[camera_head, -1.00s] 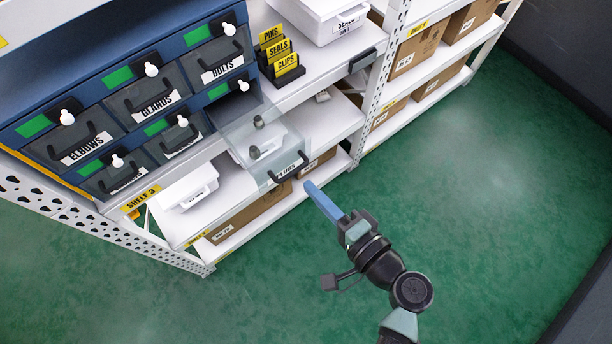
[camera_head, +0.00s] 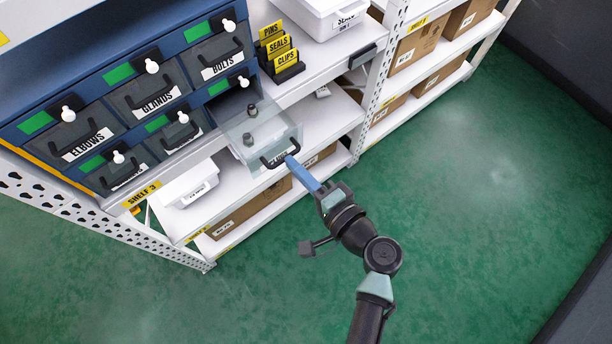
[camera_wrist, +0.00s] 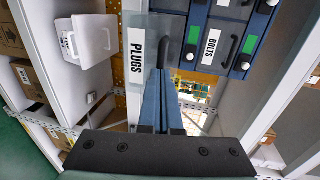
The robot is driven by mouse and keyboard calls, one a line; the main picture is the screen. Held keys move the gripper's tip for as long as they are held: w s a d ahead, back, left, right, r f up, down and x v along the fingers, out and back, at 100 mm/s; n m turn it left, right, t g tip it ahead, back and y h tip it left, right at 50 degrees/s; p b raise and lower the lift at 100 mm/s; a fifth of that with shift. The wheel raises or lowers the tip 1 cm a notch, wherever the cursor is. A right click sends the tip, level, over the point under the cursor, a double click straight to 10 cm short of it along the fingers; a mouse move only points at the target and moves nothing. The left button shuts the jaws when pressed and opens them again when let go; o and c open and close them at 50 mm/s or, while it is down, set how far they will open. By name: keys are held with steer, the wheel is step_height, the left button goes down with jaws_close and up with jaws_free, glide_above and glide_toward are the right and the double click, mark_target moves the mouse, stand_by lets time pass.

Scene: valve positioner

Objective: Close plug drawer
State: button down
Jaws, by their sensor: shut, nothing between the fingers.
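The plug drawer (camera_head: 290,135) is a clear bin sticking part way out of the lower right slot of the blue cabinet. Two dark plugs stand inside it. Its front has a dark handle (camera_head: 280,160) and a label that my gripper partly covers. In the wrist view the drawer front (camera_wrist: 138,85) shows the word PLUGS. My gripper (camera_head: 291,161) is shut and empty, with its blue fingers against or very near the drawer front by the handle. In the wrist view the fingertips (camera_wrist: 160,72) overlap the handle's lower end. I cannot tell whether they touch.
The other drawers, such as bolts (camera_head: 218,60) and elbows (camera_head: 75,138), are in the cabinet with white knobs beside them. A yellow-label rack (camera_head: 280,52) and a white bin (camera_head: 335,15) stand to the right. White shelves with cartons lie below. The green floor on the right is clear.

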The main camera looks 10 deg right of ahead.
steer(key=b, duration=0.4)
glide_above(254, 130)
steer(key=shift+w+a+r, duration=0.1)
steer(key=shift+w+r, duration=0.05)
steer(key=shift+r, duration=0.1)
steer(key=shift+r, duration=0.1)
